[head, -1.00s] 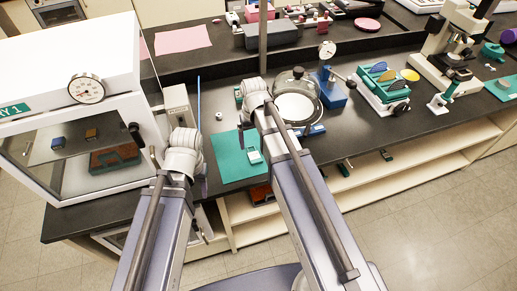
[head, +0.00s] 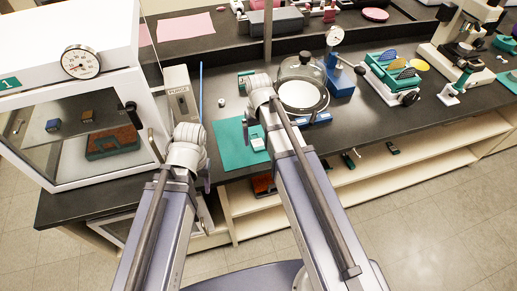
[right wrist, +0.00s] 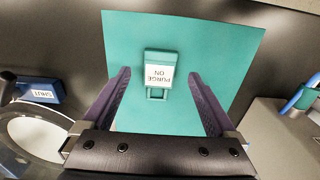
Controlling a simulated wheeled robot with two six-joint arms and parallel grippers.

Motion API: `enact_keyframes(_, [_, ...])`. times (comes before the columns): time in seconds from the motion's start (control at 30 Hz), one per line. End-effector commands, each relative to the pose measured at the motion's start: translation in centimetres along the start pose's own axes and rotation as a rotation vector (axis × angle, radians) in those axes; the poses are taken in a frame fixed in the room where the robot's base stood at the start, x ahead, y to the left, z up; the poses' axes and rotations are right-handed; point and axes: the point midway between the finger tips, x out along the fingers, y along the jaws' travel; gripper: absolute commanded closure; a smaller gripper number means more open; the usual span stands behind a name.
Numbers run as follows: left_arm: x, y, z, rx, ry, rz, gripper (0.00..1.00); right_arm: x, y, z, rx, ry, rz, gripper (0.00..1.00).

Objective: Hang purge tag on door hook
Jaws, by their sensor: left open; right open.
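The purge tag (head: 258,144) is a small teal tag with a white label reading PURGE ON. It lies on a teal mat (head: 231,151) on the dark bench. In the right wrist view the tag (right wrist: 158,72) shows between the fingertips of my open right gripper (right wrist: 159,75), with gaps on both sides. In the head view my right gripper (head: 248,133) is over the mat beside the tag. My left gripper (head: 205,180) is open and empty near the bench's front edge. The white cabinet's door has a dark handle (head: 131,108); I cannot make out the hook.
A grey box marked PURGE (head: 180,95) with a blue tube stands left of the mat. A glass-domed dish (head: 301,85) stands right of it, with a blue gauge stand (head: 338,77) beyond. A wafer rack (head: 389,78) and a microscope (head: 462,40) are further right.

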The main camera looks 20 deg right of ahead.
Motion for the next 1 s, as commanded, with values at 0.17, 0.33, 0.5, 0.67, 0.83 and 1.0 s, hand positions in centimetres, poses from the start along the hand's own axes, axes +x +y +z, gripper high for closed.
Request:
enact_keyframes(0.17, [2.5,0.2,-0.1,0.0,0.0,0.0,0.45,2.5,0.0,0.0,0.0,0.0,0.0,0.07])
enact_keyframes(0.33, [2.5,0.2,-0.1,0.0,0.0,0.0,0.45,2.5,0.0,0.0,0.0,0.0,0.0,0.07])
enact_keyframes(0.5, [2.4,0.2,-0.1,0.0,0.0,0.0,0.45,2.5,0.0,0.0,0.0,0.0,0.0,0.13])
enact_keyframes(0.67, [2.4,0.2,-0.1,0.0,0.0,0.0,0.45,2.5,0.0,0.0,0.0,0.0,0.0,0.31])
enact_keyframes(0.83, [2.4,0.2,-0.1,0.0,0.0,0.0,0.45,2.5,0.0,0.0,0.0,0.0,0.0,0.5])
enact_keyframes(1.0, [2.5,0.2,-0.1,0.0,0.0,0.0,0.45,2.5,0.0,0.0,0.0,0.0,0.0,0.69])
